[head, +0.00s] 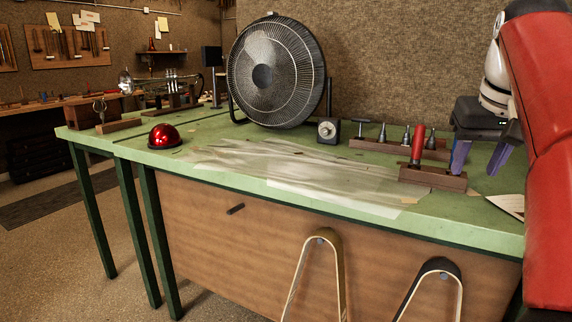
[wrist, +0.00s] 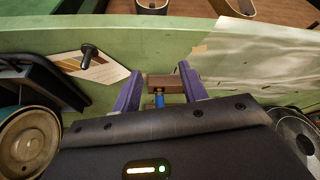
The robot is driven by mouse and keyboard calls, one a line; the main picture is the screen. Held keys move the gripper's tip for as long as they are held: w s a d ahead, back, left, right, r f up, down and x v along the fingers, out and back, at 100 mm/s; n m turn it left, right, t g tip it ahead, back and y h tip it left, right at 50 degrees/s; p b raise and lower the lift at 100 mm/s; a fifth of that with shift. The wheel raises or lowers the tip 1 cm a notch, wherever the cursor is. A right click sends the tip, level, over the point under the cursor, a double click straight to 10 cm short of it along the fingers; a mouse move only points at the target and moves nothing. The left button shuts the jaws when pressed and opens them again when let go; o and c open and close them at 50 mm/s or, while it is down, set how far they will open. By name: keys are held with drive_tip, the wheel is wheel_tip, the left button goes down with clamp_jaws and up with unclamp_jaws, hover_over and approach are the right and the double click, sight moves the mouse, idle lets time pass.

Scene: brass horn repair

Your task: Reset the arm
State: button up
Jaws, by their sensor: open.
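My gripper (head: 481,158) is at the right of the head view, above the right end of the green workbench (head: 235,180). Its two purple fingers are spread apart with nothing held between them. In the wrist view my gripper (wrist: 160,88) also shows open. Beyond the fingers there, a small wooden block (wrist: 165,83) and a blue piece (wrist: 159,101) show in the gap, apart from the fingers as far as I can tell. My red arm covers the right edge of the head view and hides that part of the bench.
A wooden holder with a red-handled tool (head: 417,146) stands close left of my gripper. Behind it is a rack of metal pieces (head: 385,145). A large fan (head: 277,72), a gauge (head: 328,130) and a red dome (head: 164,136) stand further left.

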drive_tip(key=s+a+f+n, duration=0.1)
drive_tip(key=s+a+f, duration=0.3)
drive_tip(key=a+f, duration=0.55)
drive_tip(key=s+a+f, duration=0.3)
drive_tip(key=f, duration=0.3)
drive_tip(key=s+a+f+n+y, duration=0.1)
drive_tip(key=s+a+f, duration=0.1)
drive_tip(key=f, duration=0.4)
drive_tip(key=s+a+f+n+t, duration=0.1)
drive_tip(key=s+a+f, duration=0.2)
drive_tip(key=f, duration=0.3)
drive_tip(key=shift+s+a+y, duration=0.3)
drive_tip(key=shift+s, duration=0.6)
